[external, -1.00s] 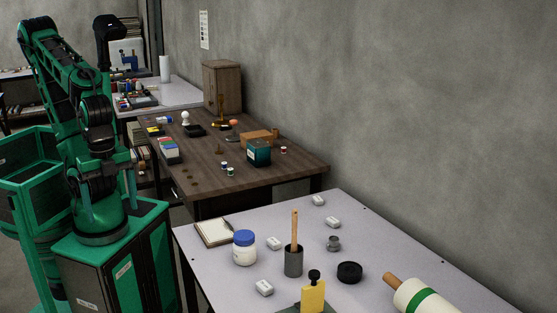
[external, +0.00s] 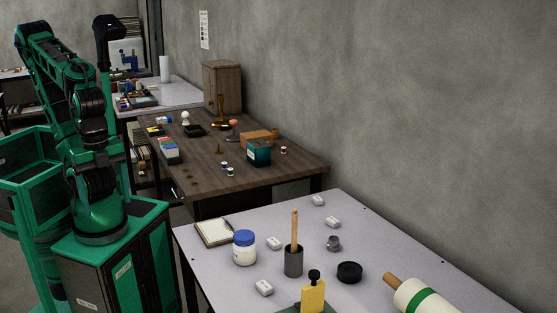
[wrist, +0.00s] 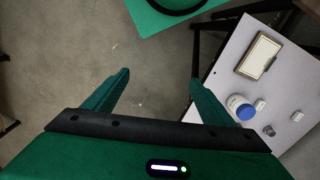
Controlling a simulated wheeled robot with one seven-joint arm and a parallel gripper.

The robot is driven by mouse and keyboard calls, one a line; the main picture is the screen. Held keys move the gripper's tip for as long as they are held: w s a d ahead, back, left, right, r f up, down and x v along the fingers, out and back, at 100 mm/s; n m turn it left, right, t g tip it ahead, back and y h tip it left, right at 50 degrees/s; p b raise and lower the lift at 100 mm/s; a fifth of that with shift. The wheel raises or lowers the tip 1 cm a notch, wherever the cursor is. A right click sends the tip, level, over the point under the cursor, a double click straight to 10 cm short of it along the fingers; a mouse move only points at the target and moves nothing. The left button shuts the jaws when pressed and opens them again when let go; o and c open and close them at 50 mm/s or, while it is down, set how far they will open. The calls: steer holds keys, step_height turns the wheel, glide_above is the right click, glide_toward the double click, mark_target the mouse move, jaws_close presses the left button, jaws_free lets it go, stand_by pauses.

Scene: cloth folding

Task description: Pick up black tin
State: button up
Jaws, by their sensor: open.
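A round, low black tin (external: 349,272) lies on the pale grey near table, to the right of the dark cup with a wooden handle. It does not show in the wrist view. My gripper (wrist: 160,82) is open and empty, its two green fingers wide apart over bare floor beside the table. The gripper is well away from the tin. In the external view my arm stands raised at the left, and the fingers cannot be made out there.
The near table (external: 215,270) also bears a blue-lidded jar (external: 244,248), a dark cup (external: 293,261), a notepad (external: 213,233), several small white blocks, a grey knob-like piece (external: 333,243) and a white roller (external: 425,302). A cluttered wooden table (external: 290,176) stands behind.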

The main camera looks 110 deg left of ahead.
steer(key=w+r+m+t+h, duration=0.1)
steer(key=w+r+t+h, duration=0.15)
steer(key=w, duration=1.25)
steer(key=w+r+t+h, duration=0.1)
steer(key=w+r+h, duration=0.2)
steer(key=w, duration=1.2)
steer(key=w+a+t+h, duration=0.2)
steer(key=w+a+t, duration=0.2)
steer(key=w+a, duration=0.9)
steer(key=w+a+f+n+t, duration=0.15)
steer(key=w+a, duration=0.25)
steer(key=a, duration=0.4)
steer(key=w+a+f+t, duration=0.2)
steer(key=w+a+t, duration=0.1)
steer(key=w+a, duration=0.3)
glide_toward(344, 266)
steer(key=shift+w+d+r+g, duration=0.1)
steer(key=shift+r+g, duration=0.05)
steer(key=shift+r, duration=0.4)
steer(key=shift+w+r+g, duration=0.1)
steer(key=shift+r+g, duration=0.05)
steer(key=shift+r, duration=0.35)
steer(key=shift+w+f, duration=0.1)
steer(key=shift+f, duration=0.4)
steer(key=x, duration=0.5)
steer(key=shift+f+x, duration=0.15)
steer(key=shift+x, duration=1.25)
steer(key=shift+f+x, duration=0.2)
steer(key=shift+x, duration=1.15)
